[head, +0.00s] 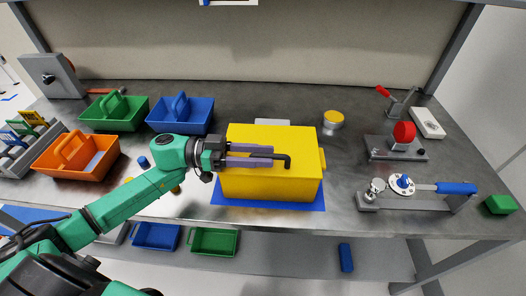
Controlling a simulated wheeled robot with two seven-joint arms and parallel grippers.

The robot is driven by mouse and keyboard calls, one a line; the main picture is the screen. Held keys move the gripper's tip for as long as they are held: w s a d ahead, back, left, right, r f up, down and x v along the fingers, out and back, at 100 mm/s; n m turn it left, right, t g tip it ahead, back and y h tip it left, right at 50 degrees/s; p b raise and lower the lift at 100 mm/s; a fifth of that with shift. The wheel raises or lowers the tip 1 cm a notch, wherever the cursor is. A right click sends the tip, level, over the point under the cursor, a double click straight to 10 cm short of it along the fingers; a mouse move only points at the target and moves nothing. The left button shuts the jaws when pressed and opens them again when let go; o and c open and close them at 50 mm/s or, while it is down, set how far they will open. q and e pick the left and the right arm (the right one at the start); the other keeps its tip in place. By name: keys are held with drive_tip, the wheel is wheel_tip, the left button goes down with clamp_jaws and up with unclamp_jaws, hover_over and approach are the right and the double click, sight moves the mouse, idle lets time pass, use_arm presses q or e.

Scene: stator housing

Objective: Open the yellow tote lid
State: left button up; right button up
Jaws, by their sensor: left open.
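The yellow tote (262,184) stands on a blue mat (225,204) in the middle of the bench. Its flat yellow lid (300,138) lies closed on top. A dark bent handle (287,161) shows over the lid near its front. My left gripper (272,156), with purple fingers, reaches in from the left over the lid. Its fingers are apart, with their tips beside the dark handle. I cannot tell whether they touch it. My right gripper is not in view.
Blue (182,117), green (112,114) and orange (72,164) totes stand at the left. A yellow-topped cylinder (333,121) is behind the tote on the right. A red-wheeled fixture (398,146) and a blue-handled tool (440,188) occupy the right side.

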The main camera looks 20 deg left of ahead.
use_arm(q)
drive_tip(key=shift+d, duration=0.35)
clamp_jaws()
idle(1.2)
